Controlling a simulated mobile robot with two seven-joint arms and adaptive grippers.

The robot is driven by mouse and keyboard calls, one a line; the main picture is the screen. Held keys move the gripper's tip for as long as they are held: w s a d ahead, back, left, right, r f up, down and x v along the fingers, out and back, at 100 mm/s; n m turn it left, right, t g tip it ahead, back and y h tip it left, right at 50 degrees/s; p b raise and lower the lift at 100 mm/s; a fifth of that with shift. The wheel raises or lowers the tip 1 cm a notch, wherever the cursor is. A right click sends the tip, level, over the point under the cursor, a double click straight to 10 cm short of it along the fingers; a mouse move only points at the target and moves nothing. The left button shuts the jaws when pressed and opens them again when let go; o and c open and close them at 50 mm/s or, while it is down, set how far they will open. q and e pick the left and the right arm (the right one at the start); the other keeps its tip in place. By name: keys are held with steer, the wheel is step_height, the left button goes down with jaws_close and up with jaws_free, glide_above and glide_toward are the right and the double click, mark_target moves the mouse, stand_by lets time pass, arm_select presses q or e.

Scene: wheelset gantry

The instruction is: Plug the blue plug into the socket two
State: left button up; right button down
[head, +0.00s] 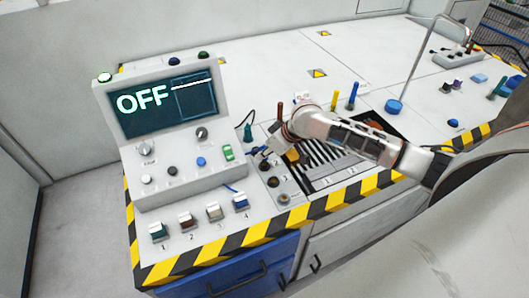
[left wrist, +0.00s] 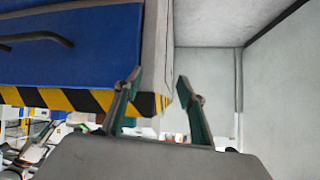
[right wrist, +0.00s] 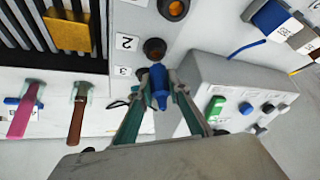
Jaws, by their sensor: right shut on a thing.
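My right gripper (head: 266,152) is shut on the blue plug (right wrist: 159,88), which shows between its fingertips in the right wrist view. The plug is over the socket strip, at the row marked 3. Socket three is mostly hidden by plug and fingers. My left gripper (left wrist: 160,80) is open and empty, by the table's striped corner and outside the head view.
The control console (head: 165,120) with an OFF screen stands left of the sockets. Several numbered switches (head: 199,216) sit along the front. A black slotted tray (right wrist: 40,35) with a yellow block (right wrist: 67,32) is beside the strip. Coloured handles (right wrist: 77,115) stand near my right gripper.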

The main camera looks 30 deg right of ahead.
steer(key=shift+f+b, duration=0.35)
steer(key=shift+f, duration=0.95)
steer(key=c, duration=1.8)
jaws_free()
steer(key=shift+c, duration=0.2)
steer(key=v, duration=1.2)
